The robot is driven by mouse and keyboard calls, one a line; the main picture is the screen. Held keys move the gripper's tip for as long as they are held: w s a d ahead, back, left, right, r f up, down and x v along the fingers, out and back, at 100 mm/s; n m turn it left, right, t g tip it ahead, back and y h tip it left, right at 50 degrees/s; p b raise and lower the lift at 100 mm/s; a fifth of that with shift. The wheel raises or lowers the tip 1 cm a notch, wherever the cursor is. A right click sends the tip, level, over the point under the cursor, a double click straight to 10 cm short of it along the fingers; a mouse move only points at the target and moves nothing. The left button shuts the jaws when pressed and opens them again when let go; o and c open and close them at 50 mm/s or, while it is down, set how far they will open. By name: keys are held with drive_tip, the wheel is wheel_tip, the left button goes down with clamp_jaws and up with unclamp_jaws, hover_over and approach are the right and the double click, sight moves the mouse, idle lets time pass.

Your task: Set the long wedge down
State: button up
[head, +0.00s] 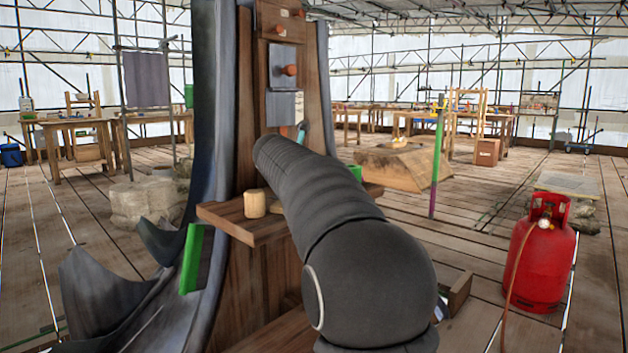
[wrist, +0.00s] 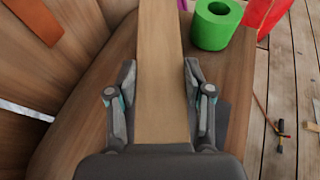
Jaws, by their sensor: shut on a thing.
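The long wedge (wrist: 162,75) is a long, pale wooden piece in the wrist view, running from my gripper up past the top edge. My gripper (wrist: 160,88) is shut on it, one finger on each side. The wedge lies over a brown wooden shelf (wrist: 105,95); I cannot tell whether it touches it. In the head view the shelf (head: 228,219) juts from a tall wooden post, and my arm hides the gripper and the wedge.
A green hollow cylinder (wrist: 226,34) stands on the shelf just right of the wedge. A small pale wooden block (head: 255,204) stands on the shelf's left part. A red gas bottle (head: 538,260) stands on the plank floor at the right.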

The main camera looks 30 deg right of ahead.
drive_tip(key=shift+f, duration=0.1)
drive_tip(key=o, duration=1.4)
drive_tip(key=shift+r, duration=0.25)
drive_tip(key=p+v, duration=0.1)
drive_tip(key=v, duration=1.1)
drive_tip(key=shift+f, duration=0.1)
